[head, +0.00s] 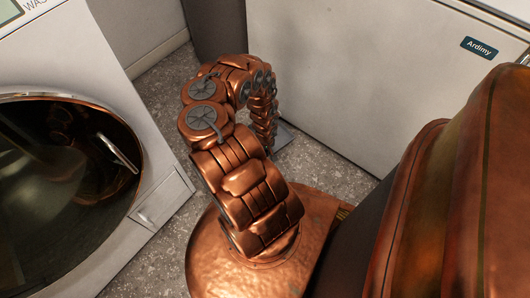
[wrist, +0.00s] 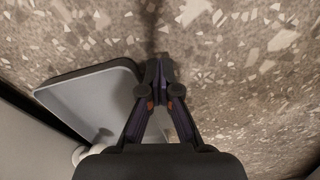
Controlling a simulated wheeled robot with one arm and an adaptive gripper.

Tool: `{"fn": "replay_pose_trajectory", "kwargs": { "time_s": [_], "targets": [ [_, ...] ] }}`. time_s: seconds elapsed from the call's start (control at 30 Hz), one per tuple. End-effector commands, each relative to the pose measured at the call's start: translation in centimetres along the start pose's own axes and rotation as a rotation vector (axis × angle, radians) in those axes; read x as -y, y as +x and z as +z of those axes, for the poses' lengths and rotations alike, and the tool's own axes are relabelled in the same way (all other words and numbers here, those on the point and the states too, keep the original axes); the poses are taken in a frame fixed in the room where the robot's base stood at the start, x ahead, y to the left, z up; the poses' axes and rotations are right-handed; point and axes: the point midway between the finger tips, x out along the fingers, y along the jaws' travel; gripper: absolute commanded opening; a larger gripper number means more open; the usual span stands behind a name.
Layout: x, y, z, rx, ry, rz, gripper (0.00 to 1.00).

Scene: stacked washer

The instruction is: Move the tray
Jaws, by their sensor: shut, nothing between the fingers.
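A grey tray (wrist: 95,97) with a dark rim and rounded corners lies at the left of the wrist view, apparently on the speckled floor. Its lower part is hidden by my gripper's body. My gripper (wrist: 159,68) is shut and empty, fingertips together, just right of the tray's right edge in the picture. I cannot tell whether it touches the tray. In the head view a small grey patch (head: 284,136), probably the tray, shows by the white appliance behind my arm. My gripper is hidden there.
A washer (head: 150,215) with a round dark door (head: 65,190) stands at the left of the head view. A white appliance (head: 345,85) labelled Ardimy stands behind my arm. Speckled floor (wrist: 245,90) is clear right of my gripper. A small pale rounded thing (wrist: 79,155) shows at the tray's lower edge.

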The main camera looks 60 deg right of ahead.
Motion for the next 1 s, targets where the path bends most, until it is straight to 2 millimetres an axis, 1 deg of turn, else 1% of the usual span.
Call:
{"fn": "replay_pose_trajectory", "kwargs": {
  "time_s": [0.03, 0.13, 0.2, 0.3, 0.5, 0.67, 1.0],
  "targets": [
    [-0.1, 1.2, 0.1, 0.001, 0.0, 0.0, 0.0],
    [-0.1, 2.4, 0.0, 0.0, 0.001, 0.001, 0.0],
    [-0.1, 1.8, -0.9, 0.0, -0.003, 0.002, 0.0],
    [-0.1, 1.7, -2.2, -0.003, -0.005, 0.005, 0.0],
    [0.0, 1.8, -3.4, 0.002, -0.001, 0.0, 0.0],
    [-0.1, 1.8, -3.9, 0.0, -0.001, 0.001, 0.0],
    [0.0, 1.8, -4.0, 0.0, 0.0, 0.0, 0.0]
  ]
}}
